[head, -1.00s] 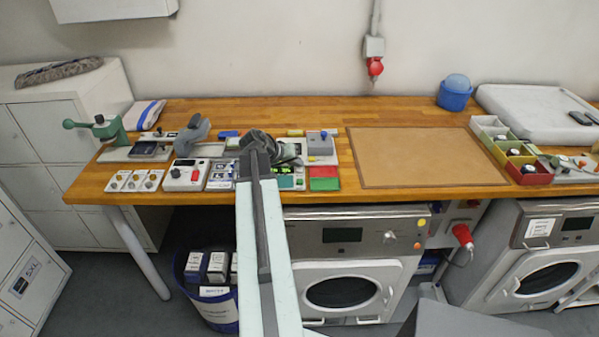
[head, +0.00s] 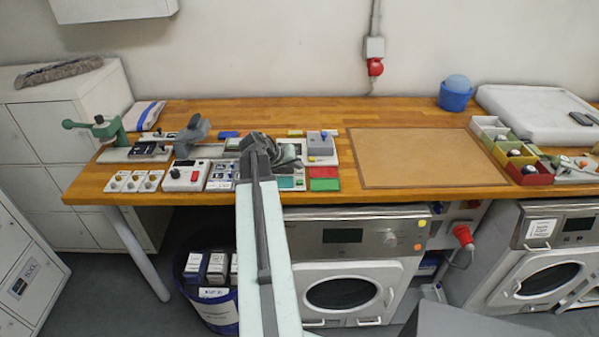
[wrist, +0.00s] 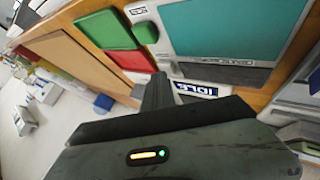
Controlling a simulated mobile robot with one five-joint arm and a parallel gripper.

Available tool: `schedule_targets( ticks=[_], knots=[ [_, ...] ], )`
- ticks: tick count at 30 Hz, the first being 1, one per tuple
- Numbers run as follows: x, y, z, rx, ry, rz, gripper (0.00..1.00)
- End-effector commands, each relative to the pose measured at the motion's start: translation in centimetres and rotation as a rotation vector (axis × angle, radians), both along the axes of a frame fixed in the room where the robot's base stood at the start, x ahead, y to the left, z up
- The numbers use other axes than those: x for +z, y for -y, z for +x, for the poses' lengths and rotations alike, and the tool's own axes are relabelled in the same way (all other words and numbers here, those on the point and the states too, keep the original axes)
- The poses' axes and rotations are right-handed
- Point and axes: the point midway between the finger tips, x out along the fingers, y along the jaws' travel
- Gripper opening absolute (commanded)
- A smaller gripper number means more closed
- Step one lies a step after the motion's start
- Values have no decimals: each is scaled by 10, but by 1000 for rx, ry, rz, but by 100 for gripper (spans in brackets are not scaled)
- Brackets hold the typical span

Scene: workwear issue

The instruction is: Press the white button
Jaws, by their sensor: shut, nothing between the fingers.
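My gripper (head: 292,150) is shut and empty over the row of devices at the table's front, left of the tan board. In the wrist view its dark fingers (wrist: 158,92) point at the edge of a panel with a teal screen (wrist: 225,28). The teal screen also shows in the head view (head: 291,183), partly behind my arm.
Green (head: 323,172) and red (head: 325,185) pads lie right of the screen. A grey box (head: 321,142) stands behind them. The tan board (head: 420,157) is clear.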

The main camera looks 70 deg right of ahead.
Motion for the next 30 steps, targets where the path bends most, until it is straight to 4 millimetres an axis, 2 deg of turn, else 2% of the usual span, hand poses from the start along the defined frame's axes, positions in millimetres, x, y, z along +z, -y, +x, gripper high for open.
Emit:
schedule_targets(
  ticks=[8, 20, 30],
  knots=[
    [17, 0, 0, 0, 0, 0, 0],
    [20, 0, -1, 0, 0, 0, 0],
    [54, 0, -1, -1, 1, 0, 0]
  ],
)
